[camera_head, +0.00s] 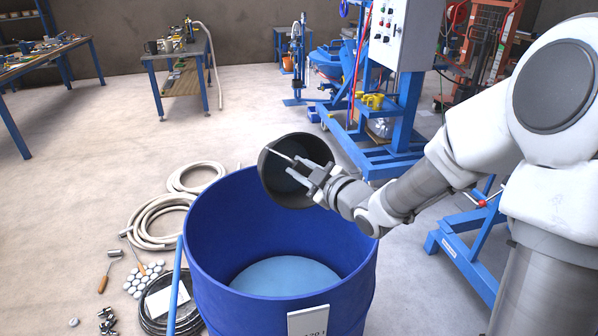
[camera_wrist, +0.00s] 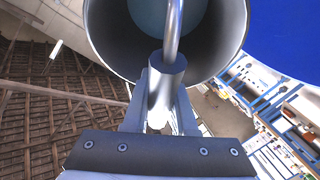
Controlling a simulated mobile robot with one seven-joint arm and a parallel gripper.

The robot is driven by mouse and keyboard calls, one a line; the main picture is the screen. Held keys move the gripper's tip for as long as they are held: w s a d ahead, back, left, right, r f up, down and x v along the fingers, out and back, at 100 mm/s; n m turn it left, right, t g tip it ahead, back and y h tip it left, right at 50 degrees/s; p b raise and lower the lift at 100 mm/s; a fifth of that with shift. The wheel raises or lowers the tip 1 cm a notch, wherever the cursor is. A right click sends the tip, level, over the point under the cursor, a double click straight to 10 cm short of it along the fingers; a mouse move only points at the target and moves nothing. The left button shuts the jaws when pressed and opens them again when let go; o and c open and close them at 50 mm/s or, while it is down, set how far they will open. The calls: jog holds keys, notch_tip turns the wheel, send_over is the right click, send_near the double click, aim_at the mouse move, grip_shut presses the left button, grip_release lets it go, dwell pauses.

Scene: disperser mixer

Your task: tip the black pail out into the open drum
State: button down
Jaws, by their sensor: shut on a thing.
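The black pail (camera_head: 272,185) is held in the air over the far rim of the open blue drum (camera_head: 212,235). It is tipped on its side, its mouth turned toward the camera. My gripper (camera_head: 312,178) is shut on the pail's metal handle, at the pail's right side. In the wrist view the gripper (camera_wrist: 165,95) grips the grey handle (camera_wrist: 173,35), which crosses the pail's mouth (camera_wrist: 110,35). Something pale blue shows inside the pail. Pale blue contents (camera_head: 285,276) lie low in the drum. No stream between pail and drum can be seen.
Coiled pale hoses (camera_head: 155,220), a black coil (camera_head: 155,315) and small white round pieces (camera_head: 145,278) lie on the floor left of the drum. A blue machine with a grey control box (camera_head: 392,35) stands behind. A blue frame (camera_head: 465,245) stands at right.

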jog(key=shift+s+d+f+t+b, duration=0.1)
jog(key=shift+s+f+t+b, duration=0.2)
jog(key=shift+b, duration=0.75)
jog(key=shift+s+d+f+t+b, duration=0.1)
jog(key=shift+f+b, duration=0.3)
jog(key=shift+b, duration=0.6)
jog(key=shift+s+f+y+b, duration=0.2)
jog(key=shift+f+y+b, duration=0.1)
jog(key=shift+b, duration=0.45)
jog(key=shift+s+f+t+b, duration=0.15)
jog(key=shift+f+t+b, duration=0.15)
jog(key=shift+b, duration=0.45)
jog(key=b, duration=0.2)
jog(key=s+f+t+b, duration=0.1)
jog(key=b, duration=0.1)
jog(key=shift+d+f+n+y+b, duration=0.2)
jog(key=shift+f+n+y+b, duration=0.1)
jog(key=shift+n+y, duration=0.1)
jog(key=shift+s+f+b, duration=0.2)
jog(key=shift+f+b, duration=0.05)
jog(key=shift+b, duration=0.55)
jog(key=shift+s+d+f+t+b, duration=0.15)
jog(key=shift+f+t+b, duration=0.15)
jog(key=shift+b, duration=0.45)
